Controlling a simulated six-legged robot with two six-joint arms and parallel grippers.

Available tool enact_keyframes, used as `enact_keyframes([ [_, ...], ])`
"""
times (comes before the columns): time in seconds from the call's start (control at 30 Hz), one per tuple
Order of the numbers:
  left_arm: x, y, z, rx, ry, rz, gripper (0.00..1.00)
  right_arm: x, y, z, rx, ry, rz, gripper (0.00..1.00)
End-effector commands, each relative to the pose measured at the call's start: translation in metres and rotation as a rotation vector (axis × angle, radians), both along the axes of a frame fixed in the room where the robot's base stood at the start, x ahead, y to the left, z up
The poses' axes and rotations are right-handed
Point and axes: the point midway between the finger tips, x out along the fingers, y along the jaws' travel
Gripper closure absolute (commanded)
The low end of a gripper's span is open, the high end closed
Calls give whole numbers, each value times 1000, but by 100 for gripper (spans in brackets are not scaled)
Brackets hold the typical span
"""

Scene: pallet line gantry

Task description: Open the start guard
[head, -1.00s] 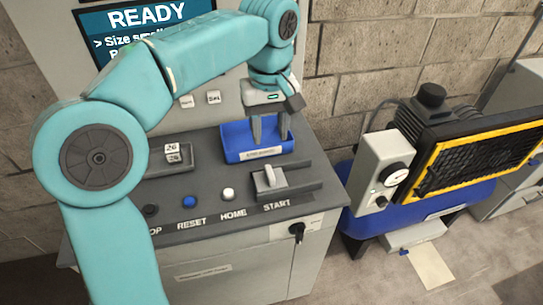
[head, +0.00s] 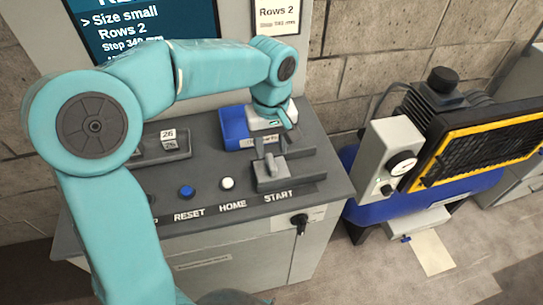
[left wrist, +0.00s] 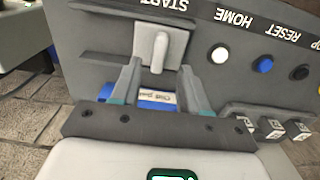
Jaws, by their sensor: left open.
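The start guard is a grey slide cover with a pale upright tab (head: 270,168), set between two dark rails above the START label on the console. My left gripper (head: 267,152) is open, just behind and above the tab, pointing down. In the left wrist view the tab (left wrist: 158,45) shows between and just beyond the two fingertips (left wrist: 158,72). I cannot tell whether a finger touches it. The START button itself does not show; the guard lies over that spot. My right gripper is in neither current view.
A blue tray (head: 234,125) sits behind the guard, partly hidden by my gripper. White HOME (head: 227,183) and blue RESET (head: 187,191) buttons lie to the left, with number wheels (head: 169,139) behind. A key switch (head: 299,222) is on the front face. A yellow-framed machine (head: 480,140) stands right.

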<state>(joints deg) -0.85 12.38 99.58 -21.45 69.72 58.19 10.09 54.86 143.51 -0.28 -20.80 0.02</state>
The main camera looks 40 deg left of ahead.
Motion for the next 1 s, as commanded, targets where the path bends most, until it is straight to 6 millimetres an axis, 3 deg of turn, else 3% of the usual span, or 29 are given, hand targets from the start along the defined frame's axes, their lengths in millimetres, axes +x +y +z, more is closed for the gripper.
enact_keyframes([
  [0.1, 0, 0, -23, -1, 3, 0, 55, 0, 0, 0, 0, 0, 0, 57],
  [0.23, 2, 0, -38, 0, 3, -1, 55, 0, 0, 0, 0, 0, 0, 57],
  [0.6, 4, 1, -46, 0, 0, 0, 55, 0, 0, 0, 0, 0, 0, 57],
  [0.63, 4, 1, -46, 0, 0, 0, 59, 0, 0, 0, 0, 0, 0, 57],
  [0.77, 4, 1, -46, 0, 0, 0, 100, 0, 0, 0, 0, 0, 0, 57],
  [1.0, 10, -4, -45, -1, 1, -3, 100, 0, 0, 2, 0, 0, 0, 57],
])
